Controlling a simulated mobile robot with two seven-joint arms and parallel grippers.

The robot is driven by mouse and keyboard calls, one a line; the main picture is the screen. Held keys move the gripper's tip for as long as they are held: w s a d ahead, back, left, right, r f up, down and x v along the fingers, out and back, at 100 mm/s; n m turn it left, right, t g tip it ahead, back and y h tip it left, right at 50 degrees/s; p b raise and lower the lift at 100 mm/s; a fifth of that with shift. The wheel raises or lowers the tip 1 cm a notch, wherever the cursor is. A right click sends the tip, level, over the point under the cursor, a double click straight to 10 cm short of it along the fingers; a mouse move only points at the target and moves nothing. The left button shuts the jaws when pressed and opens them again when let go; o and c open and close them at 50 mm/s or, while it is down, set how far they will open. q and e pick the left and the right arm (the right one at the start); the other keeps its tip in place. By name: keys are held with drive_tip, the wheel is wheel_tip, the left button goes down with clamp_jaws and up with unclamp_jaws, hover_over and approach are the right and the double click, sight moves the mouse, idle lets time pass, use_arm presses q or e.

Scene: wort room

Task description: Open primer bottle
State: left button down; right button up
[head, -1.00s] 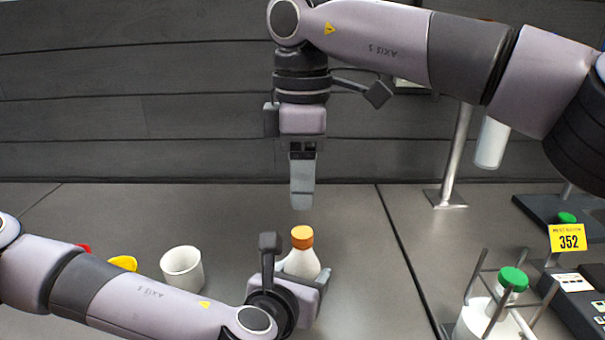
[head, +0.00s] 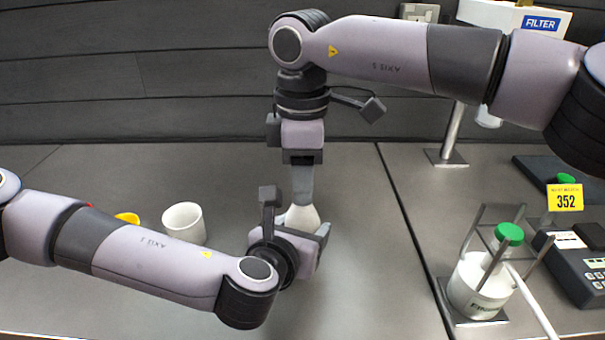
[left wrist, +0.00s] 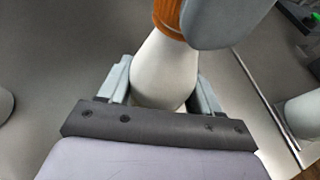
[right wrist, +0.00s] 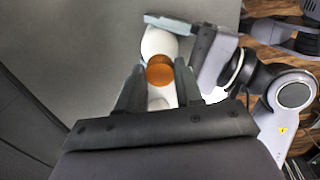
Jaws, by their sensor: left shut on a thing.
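The primer bottle is white with an orange cap. Its white body shows in the head view (head: 299,217) and in the left wrist view (left wrist: 163,72), standing upright. My left gripper (head: 305,232) is shut on the bottle's body from the side. My right gripper (head: 301,198) points straight down over the bottle's top. In the right wrist view the orange cap (right wrist: 160,71) sits between the right fingertips; whether they touch it is unclear. In the left wrist view a right finger covers part of the cap (left wrist: 170,18). In the head view the right fingers hide the cap.
A white cup (head: 184,222) stands left of the bottle, beside a yellow object (head: 127,218) partly behind my left arm. At right, a green-capped bottle (head: 478,287) stands in a metal rack near a device (head: 580,262). The bench between bottle and rack is clear.

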clamp_jaws()
